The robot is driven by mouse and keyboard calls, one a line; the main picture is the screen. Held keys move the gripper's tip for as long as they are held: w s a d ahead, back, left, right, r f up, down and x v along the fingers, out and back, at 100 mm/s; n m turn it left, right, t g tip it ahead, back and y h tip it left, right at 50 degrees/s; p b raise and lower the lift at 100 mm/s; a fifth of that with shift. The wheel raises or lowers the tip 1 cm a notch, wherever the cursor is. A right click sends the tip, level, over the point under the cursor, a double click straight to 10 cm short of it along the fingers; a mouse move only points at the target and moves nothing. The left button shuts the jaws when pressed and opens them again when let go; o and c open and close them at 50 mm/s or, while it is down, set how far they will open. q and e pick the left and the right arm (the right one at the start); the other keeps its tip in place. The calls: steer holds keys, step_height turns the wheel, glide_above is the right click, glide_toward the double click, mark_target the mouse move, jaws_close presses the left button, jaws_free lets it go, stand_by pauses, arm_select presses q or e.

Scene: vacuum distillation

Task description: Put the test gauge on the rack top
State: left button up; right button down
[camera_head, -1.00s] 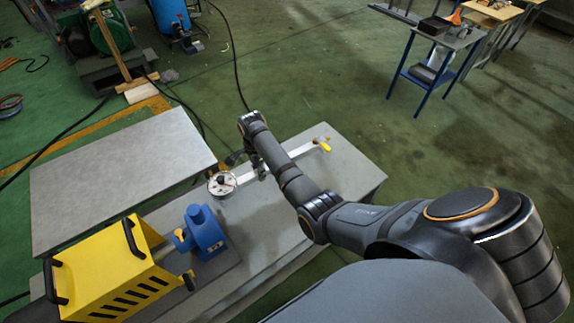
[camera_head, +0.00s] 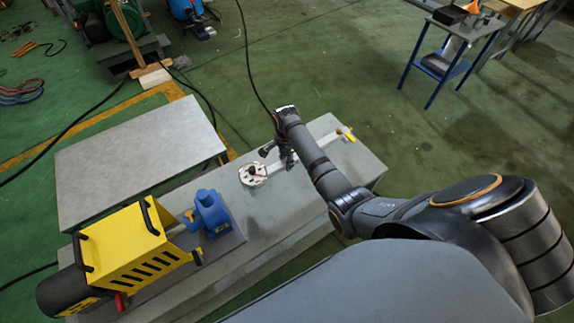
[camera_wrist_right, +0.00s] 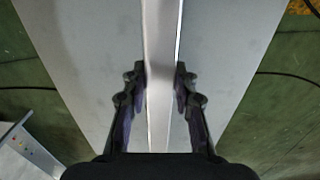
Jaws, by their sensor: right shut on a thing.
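A round white dial piece (camera_head: 253,173), apparently the test gauge, shows in the head view over the grey bench. A long pale bar (camera_head: 318,147) runs from near it to a yellow end piece (camera_head: 346,134); I cannot tell whether they are joined. My right gripper (camera_head: 284,160) is at the bar, just right of the dial. In the right wrist view my gripper (camera_wrist_right: 160,92) is shut on the pale bar (camera_wrist_right: 161,40), one finger each side. The grey bench is below. Which surface is the rack top is not certain. My left gripper is not in view.
A flat grey top (camera_head: 140,155) lies to the left, mostly clear. A yellow slotted machine (camera_head: 125,250) and a blue part (camera_head: 212,212) stand at the near left of the grey bench (camera_head: 270,225). A blue-legged table (camera_head: 458,40) stands at the back right.

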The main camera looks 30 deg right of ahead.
step_height(320, 180, down, 3)
steer(key=shift+a+r, duration=0.1)
steer(key=shift+f, duration=0.5)
steer(key=c, duration=1.1)
jaws_free()
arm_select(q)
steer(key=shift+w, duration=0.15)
arm_select(e)
steer(key=shift+o, duration=0.2)
